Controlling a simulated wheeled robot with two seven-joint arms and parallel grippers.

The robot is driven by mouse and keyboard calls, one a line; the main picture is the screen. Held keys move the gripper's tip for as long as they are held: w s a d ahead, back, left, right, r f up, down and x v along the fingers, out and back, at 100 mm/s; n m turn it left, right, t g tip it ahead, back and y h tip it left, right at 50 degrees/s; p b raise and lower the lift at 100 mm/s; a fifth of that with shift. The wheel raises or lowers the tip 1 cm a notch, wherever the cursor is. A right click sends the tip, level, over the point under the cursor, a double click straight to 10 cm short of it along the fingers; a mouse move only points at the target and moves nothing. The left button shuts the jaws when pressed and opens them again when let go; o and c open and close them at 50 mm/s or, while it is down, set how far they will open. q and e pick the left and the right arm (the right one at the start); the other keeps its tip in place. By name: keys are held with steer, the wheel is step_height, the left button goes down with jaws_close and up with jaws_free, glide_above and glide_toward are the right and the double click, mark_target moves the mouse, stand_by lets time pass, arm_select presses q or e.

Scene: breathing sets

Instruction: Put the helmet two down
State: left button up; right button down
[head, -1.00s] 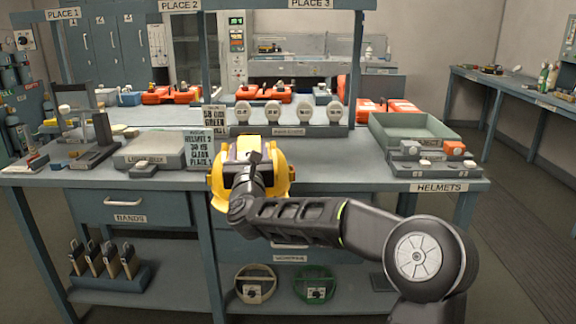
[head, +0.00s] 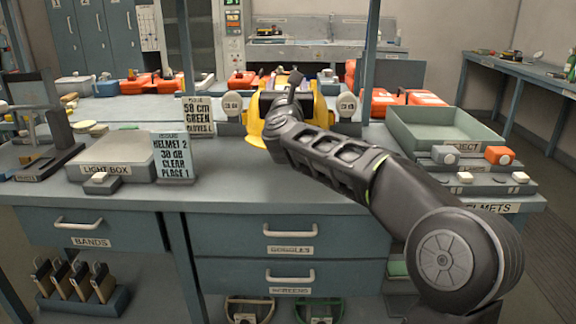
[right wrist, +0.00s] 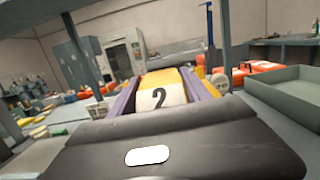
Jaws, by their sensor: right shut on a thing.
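A yellow helmet (head: 262,108) is held by my right gripper (head: 290,92) above the back part of the bench, in front of the row of round white dials. In the right wrist view a white patch with the number 2 (right wrist: 160,95) shows on the helmet, between two purple edges. The jaws are mostly hidden by my arm and the helmet. I cannot tell whether the helmet touches the bench. A sign (head: 172,158) reads Helmet 2, 30 dB, clear, place 1. My left gripper is out of view.
A green-grey tray (head: 446,143) stands right of the helmet, with small boxes in front of it. A light box (head: 112,166) stands at the left. A second sign (head: 198,116) stands behind. The bench front between the sign and the small boxes is clear.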

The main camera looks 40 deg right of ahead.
steer(key=shift+s+a+r, duration=0.1)
steer(key=shift+s+r, duration=0.05)
steer(key=shift+r, duration=0.05)
step_height(320, 180, down, 6)
steer(key=shift+r+b, duration=0.15)
steer(key=shift+b, duration=0.75)
steer(key=shift+f, duration=0.45)
step_height(320, 180, down, 4)
steer(key=shift+r+b, duration=0.2)
steer(key=shift+b, duration=0.25)
steer(key=shift+c, duration=2.4)
jaws_free()
steer(key=b+v, duration=0.1)
steer(key=v, duration=1.1)
